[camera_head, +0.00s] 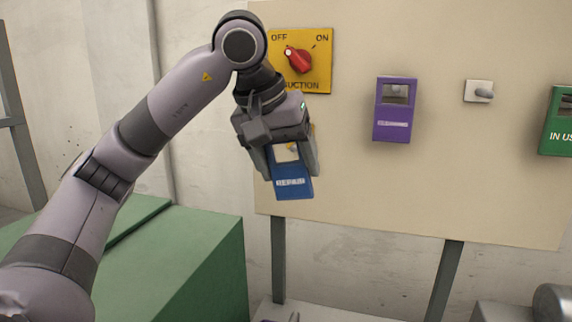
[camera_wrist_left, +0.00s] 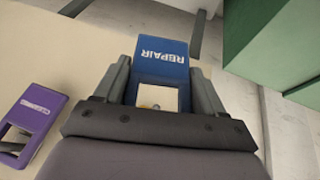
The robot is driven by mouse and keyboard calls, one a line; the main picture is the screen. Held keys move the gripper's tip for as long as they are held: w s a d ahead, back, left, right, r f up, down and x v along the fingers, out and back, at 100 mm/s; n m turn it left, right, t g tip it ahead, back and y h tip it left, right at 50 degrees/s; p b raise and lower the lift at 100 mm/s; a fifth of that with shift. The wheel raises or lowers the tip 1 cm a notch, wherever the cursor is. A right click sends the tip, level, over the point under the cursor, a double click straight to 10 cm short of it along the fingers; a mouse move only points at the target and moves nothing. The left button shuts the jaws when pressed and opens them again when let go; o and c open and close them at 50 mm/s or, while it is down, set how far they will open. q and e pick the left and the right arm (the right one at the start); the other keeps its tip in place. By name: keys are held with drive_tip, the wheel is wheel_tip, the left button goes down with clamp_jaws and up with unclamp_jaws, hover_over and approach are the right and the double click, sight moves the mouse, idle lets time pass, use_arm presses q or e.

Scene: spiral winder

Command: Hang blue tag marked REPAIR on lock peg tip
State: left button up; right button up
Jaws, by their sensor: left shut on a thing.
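The blue tag (camera_head: 293,187) marked REPAIR is in front of the left part of the cream panel, with its square window above the lettering. My left gripper (camera_head: 290,168) is shut on it, one finger at each side. In the left wrist view the tag (camera_wrist_left: 162,58) is between the fingers (camera_wrist_left: 160,85), its lettering upside down. A small yellowish tip (camera_wrist_left: 152,105) shows at its window; I cannot tell whether it passes through. A bare grey peg (camera_head: 484,93) on a white plate is farther right. My right gripper is not in view.
A purple tag (camera_head: 392,126) hangs on a peg, and a green tag (camera_head: 558,136) is at the right edge. A yellow OFF/ON switch plate (camera_head: 322,72) with a red knob is above my gripper. A green cabinet (camera_head: 190,265) stands below left.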

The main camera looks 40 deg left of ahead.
sight(294, 144)
use_arm(q)
drive_tip(key=w+a+f+p, duration=0.1)
drive_tip(key=w+a, duration=0.3)
drive_tip(key=w, duration=0.3)
drive_tip(key=shift+f+p, duration=0.2)
drive_tip(key=shift+p, duration=0.2)
idle(0.4)
drive_tip(key=shift+f, duration=0.1)
idle(0.6)
drive_tip(key=o, duration=1.1)
drive_tip(key=v, duration=0.7)
drive_tip(key=shift+s, duration=0.1)
